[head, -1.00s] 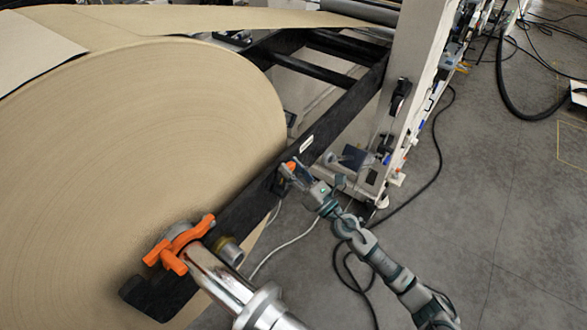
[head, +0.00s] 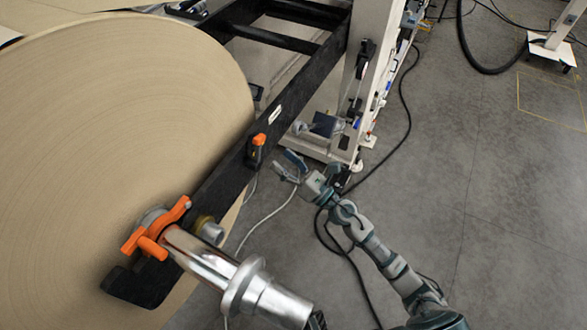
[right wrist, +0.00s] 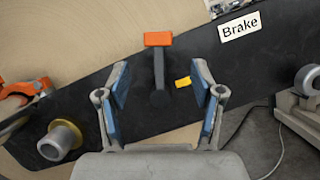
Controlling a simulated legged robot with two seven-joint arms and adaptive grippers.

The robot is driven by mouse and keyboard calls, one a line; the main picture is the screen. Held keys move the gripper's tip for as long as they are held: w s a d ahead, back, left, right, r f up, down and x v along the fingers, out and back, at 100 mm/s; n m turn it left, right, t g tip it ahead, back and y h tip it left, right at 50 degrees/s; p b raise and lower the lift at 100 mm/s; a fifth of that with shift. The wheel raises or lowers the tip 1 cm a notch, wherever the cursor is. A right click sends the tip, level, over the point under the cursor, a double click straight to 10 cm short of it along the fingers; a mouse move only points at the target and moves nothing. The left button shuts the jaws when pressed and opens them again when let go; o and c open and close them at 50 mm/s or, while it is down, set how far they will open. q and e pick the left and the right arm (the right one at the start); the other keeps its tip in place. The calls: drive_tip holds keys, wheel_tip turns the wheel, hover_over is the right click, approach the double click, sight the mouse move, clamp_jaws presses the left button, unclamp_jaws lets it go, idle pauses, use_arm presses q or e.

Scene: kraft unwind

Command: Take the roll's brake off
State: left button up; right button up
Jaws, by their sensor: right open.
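The brake lever (head: 257,143) has an orange grip on a dark stem and sits on the black arm (head: 295,95) beside the roll. In the right wrist view the lever (right wrist: 157,65) points up, with a small yellow mark (right wrist: 183,82) to the right of its pivot. A white label reading "Brake" (right wrist: 239,27) is on the arm. My right gripper (head: 288,166) is open and empty, right of the lever and apart from it. In the right wrist view its blue-padded fingers (right wrist: 160,80) stand on either side of the lever without touching it. My left gripper is not in view.
The large kraft roll (head: 110,140) fills the left. An orange clamp (head: 157,232) and a shiny shaft (head: 200,255) stand at the front. A pale machine post (head: 362,70) is behind my right gripper. Cables (head: 270,212) lie on the floor; the floor at right is mostly open.

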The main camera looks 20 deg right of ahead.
drive_tip(key=v, duration=0.4)
drive_tip(key=shift+w, duration=0.1)
idle(0.3)
